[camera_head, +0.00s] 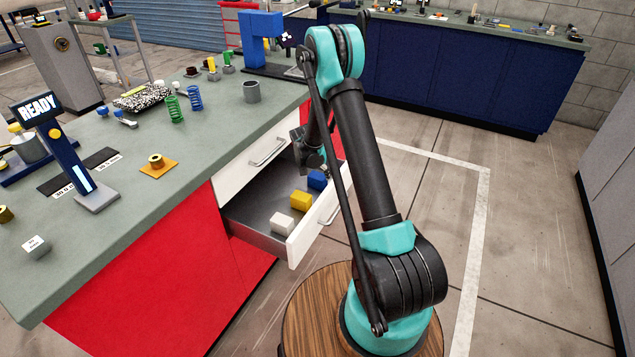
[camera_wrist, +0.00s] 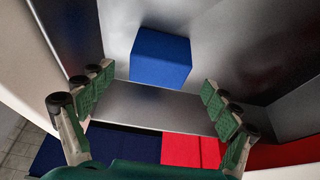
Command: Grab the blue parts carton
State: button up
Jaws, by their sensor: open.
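The blue parts carton (camera_head: 316,181) is a small plain block inside the open drawer (camera_head: 262,238), towards its far end. Part of it is hidden behind my arm in the head view. In the wrist view the carton (camera_wrist: 160,61) sits on the grey drawer floor, beyond my fingertips and roughly centred between them. My gripper (camera_wrist: 157,84) is open and empty, its green-padded fingers wide apart on either side. In the head view my gripper (camera_head: 313,158) is low over the drawer's far end, mostly behind my arm.
A yellow carton (camera_head: 301,200) and a white carton (camera_head: 282,223) stand nearer in the same drawer. The drawer walls rise around them. A shut white drawer (camera_head: 262,150) adjoins it under the grey bench top (camera_head: 190,150), which carries springs, spools and a cup.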

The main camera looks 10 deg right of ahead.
aim_at(317, 176)
jog(key=shift+x, duration=2.35)
jog(key=shift+s, duration=0.1)
jog(key=c, duration=1.4)
